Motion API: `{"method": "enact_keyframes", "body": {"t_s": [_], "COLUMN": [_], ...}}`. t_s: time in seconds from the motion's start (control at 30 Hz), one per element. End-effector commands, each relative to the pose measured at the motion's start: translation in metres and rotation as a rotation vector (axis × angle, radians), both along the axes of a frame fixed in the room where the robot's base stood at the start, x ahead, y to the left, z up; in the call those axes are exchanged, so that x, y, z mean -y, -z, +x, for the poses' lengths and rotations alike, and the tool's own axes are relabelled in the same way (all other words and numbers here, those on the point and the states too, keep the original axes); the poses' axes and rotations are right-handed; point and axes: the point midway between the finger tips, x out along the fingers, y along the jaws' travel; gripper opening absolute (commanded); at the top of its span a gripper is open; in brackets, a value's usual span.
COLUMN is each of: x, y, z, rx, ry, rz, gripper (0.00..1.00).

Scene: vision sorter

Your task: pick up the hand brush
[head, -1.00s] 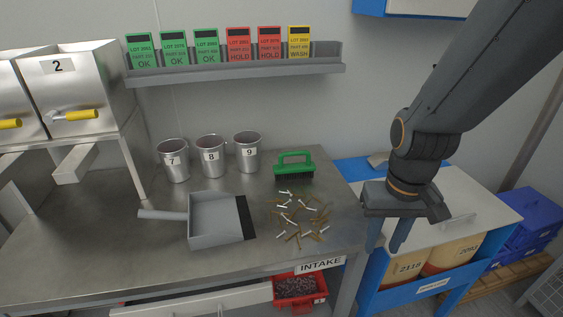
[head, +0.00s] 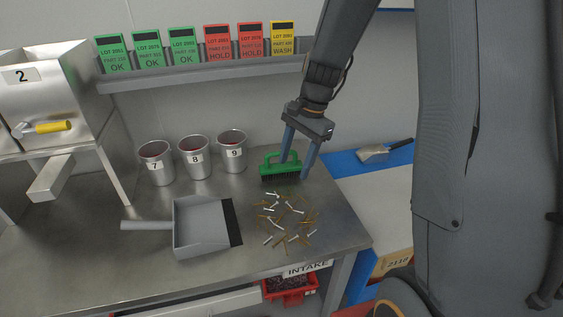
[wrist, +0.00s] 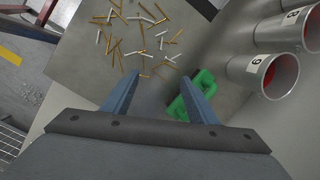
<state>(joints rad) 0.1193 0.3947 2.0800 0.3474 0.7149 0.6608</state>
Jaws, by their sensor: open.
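The green hand brush (head: 270,170) stands on its dark bristles on the steel table (head: 92,250), near the back right part. Its loop handle is on top. My gripper (head: 293,170) is open above and around the right part of the brush in the head view, one finger in front of its handle and the other to its right. I cannot tell whether the finger touches the brush.
Scattered small sticks (head: 285,222) lie in front of the brush. A grey dustpan (head: 190,255) lies to their left. Three metal cups, 7 (head: 156,173), 8 (head: 194,168) and 9 (head: 232,163), stand left of the brush. A shelf with lot cards (head: 205,77) hangs above.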

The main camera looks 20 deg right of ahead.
Motion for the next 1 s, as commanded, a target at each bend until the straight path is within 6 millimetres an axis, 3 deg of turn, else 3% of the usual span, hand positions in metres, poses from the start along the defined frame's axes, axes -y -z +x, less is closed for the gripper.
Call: {"method": "enact_keyframes", "body": {"t_s": [0.03,0.1,0.2,0.3,0.47,1.0], "x": [0.004,0.007,0.012,0.015,0.017,0.001], "y": [-0.005,-0.007,-0.009,0.012,0.026,0.075], "z": [0.022,0.048,0.076,0.088,0.096,0.101], "rx": [-0.029,-0.065,-0.11,-0.143,-0.164,-0.166], "ry": [0.133,0.294,0.471,0.525,0.566,0.569], "rz": [0.039,0.089,0.149,0.163,0.172,0.171], "gripper": [0.53,0.53,0.53,0.53,0.53,0.53]}}
